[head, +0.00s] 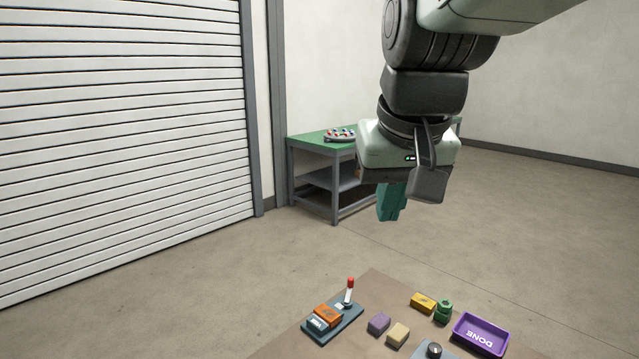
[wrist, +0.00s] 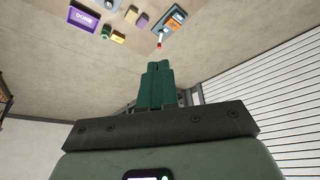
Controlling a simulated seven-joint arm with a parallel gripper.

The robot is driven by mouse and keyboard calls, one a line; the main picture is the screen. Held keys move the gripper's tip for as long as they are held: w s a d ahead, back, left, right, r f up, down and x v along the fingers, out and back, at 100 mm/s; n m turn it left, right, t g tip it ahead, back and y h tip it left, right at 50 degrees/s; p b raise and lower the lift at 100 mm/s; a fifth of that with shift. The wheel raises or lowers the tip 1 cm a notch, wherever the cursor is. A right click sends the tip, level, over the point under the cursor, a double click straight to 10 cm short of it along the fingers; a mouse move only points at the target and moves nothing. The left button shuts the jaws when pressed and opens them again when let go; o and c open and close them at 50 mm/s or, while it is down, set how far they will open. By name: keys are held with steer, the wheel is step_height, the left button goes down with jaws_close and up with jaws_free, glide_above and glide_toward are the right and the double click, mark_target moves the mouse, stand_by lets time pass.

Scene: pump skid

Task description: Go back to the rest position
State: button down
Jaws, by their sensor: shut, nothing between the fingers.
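My gripper (head: 390,214) hangs in the air above and behind the brown table, with its green fingers pointing down. In the wrist view its fingers (wrist: 157,68) are together with nothing between them. It touches nothing that I can see. The brown table (head: 375,288) lies well below it at the bottom of the head view.
On the table are a blue-grey base with an orange block (head: 328,315) and a red-tipped lever (head: 349,292), purple and tan blocks, a yellow block (head: 423,303), a green part (head: 443,311) and a purple DONE tray (head: 480,335). A green-topped bench (head: 310,143) stands behind.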

steer(key=s+d+f, duration=0.1)
steer(key=s+f, duration=0.1)
steer(key=s, duration=0.4)
steer(key=s+d+f, duration=0.1)
steer(key=s+f, duration=0.1)
steer(key=s, duration=0.4)
steer(key=shift+s+d+f+m+t, duration=0.2)
steer(key=shift+s+d+m+t, duration=0.1)
steer(key=shift+s+t, duration=0.1)
